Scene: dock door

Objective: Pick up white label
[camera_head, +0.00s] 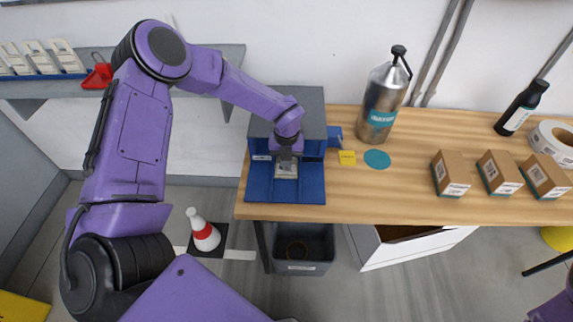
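A small white label (286,172) shows on the blue tray in front of a grey and blue box-shaped machine (317,112) at the left end of the wooden table. My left gripper (286,164) points down right over the label and covers part of it. The fingers are small and overlap the label, so I cannot tell whether they touch it or how far apart they are. A purple part of my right arm (556,306) shows at the bottom right corner; its gripper is out of view.
A yellow block (347,158) and a teal disc (377,159) lie right of the machine. A metal flask (384,96), several cartons (451,174), a black bottle (522,108) and a tape roll (553,140) stand farther right. A grey bin (303,249) and cone (204,234) are below.

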